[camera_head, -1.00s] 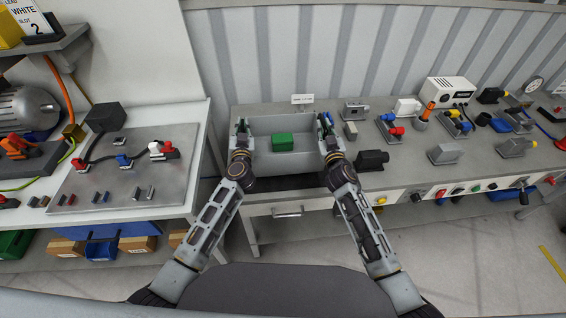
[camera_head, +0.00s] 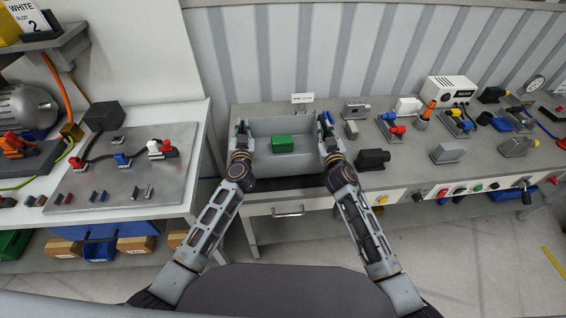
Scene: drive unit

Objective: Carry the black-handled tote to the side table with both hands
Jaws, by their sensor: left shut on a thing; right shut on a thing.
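The grey tote (camera_head: 285,163) stands between my two grippers at the left end of the long workbench (camera_head: 395,178). A green block (camera_head: 283,144) lies inside it. My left gripper (camera_head: 241,130) is shut at the tote's left side, and my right gripper (camera_head: 328,126) is shut at its right side. The handles are mostly hidden by the grippers. The tote looks level. I cannot tell whether it touches the bench top. A second table (camera_head: 130,205) with a metal plate stands to the left, across a narrow gap.
Left of the gap, the plate carries red, blue and white connectors (camera_head: 160,149). A small white sign (camera_head: 302,98) stands behind the tote. A black block (camera_head: 373,159) and several fittings sit to its right. Floor (camera_head: 440,240) shows in front of the bench.

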